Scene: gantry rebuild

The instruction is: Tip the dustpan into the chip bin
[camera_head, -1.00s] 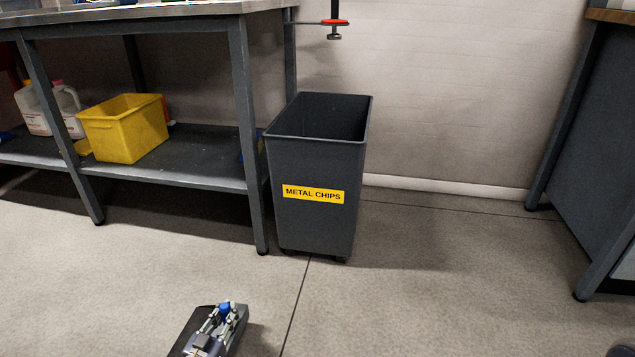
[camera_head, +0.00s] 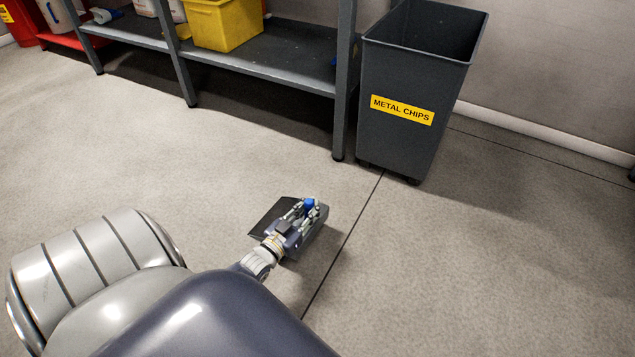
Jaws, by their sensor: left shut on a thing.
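The chip bin (camera_head: 405,140) is a tall, dark grey, open-topped bin with a yellow METAL CHIPS label. It stands upright on the floor at the upper right, beside the bench. My left gripper (camera_head: 307,208) is shut on the dustpan (camera_head: 270,218), a dark, flat pan with something blue at the fingertips, probably its handle. The pan is in front of the bin and to its left, apart from it and lower than its rim. I cannot tell what lies in the pan. The bottom of the bin's inside is hidden. My right gripper is not in view.
A grey metal bench with a lower shelf (camera_head: 280,62) stands left of the bin, its leg (camera_head: 344,100) close to the bin's side. A yellow box (camera_head: 225,25) is on the shelf. A pale wall is behind the bin. The floor (camera_head: 500,250) in front is clear.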

